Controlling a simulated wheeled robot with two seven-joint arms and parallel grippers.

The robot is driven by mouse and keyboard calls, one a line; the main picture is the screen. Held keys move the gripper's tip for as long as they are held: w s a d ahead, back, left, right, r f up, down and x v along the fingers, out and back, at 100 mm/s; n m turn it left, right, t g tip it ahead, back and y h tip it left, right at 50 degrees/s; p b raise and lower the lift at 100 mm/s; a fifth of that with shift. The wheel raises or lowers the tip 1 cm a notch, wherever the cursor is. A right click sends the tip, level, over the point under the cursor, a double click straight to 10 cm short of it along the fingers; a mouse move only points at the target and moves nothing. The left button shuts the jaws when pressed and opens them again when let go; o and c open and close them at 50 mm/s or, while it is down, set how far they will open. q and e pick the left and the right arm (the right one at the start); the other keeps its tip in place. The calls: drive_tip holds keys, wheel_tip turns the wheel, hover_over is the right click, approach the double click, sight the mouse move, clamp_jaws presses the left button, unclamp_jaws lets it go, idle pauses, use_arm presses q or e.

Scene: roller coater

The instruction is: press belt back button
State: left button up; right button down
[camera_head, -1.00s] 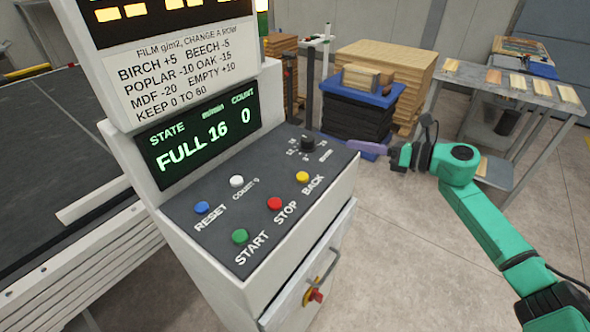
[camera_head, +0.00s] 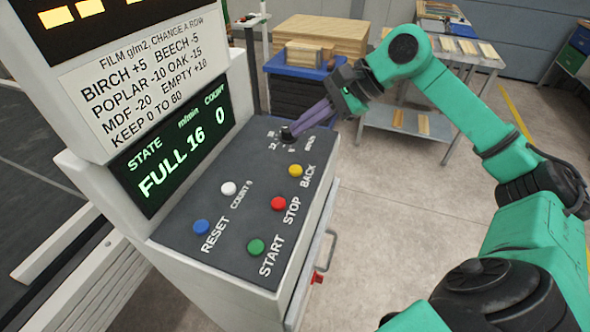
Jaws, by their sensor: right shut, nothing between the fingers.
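The yellow BACK button (camera_head: 295,170) sits on the dark sloped top of the control panel (camera_head: 190,248), above the red STOP button (camera_head: 278,203). My right gripper (camera_head: 292,131) is shut and empty. Its purple fingers reach in from the upper right, with their tips at the black speed knob (camera_head: 287,135), which they partly cover. I cannot tell whether they touch the knob. The tips are a little beyond the BACK button, which is fully visible. The display (camera_head: 172,152) reads FULL, 16 m/min, count 0. My left gripper is not in view.
Also on the panel are the green START button (camera_head: 256,247), blue RESET button (camera_head: 202,227) and white COUNT 0 button (camera_head: 229,188). A blue bin with boards (camera_head: 300,65) and a grey table (camera_head: 405,120) stand behind. Open floor lies right of the cabinet.

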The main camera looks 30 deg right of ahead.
sight(301, 168)
drive_tip(key=f, duration=0.1)
drive_tip(key=f+b, duration=0.2)
drive_tip(key=shift+w+a+f, duration=0.1)
drive_tip(key=shift+w+a, duration=0.1)
drive_tip(key=shift+a, duration=0.1)
drive_tip(key=f+b, duration=0.4)
drive_tip(key=shift+s+d+f, duration=0.15)
drive_tip(key=shift+d+f, duration=0.1)
drive_tip(key=shift+d, duration=0.05)
drive_tip(key=shift+a+f+b, duration=0.1)
drive_tip(key=shift+b, duration=0.25)
use_arm(q)
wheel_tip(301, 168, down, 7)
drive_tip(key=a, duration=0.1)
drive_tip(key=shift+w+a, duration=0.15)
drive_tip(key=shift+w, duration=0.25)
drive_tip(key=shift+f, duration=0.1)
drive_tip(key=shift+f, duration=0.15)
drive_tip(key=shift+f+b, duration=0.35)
drive_tip(key=shift+b, duration=0.1)
use_arm(e)
drive_tip(key=shift+f, duration=0.35)
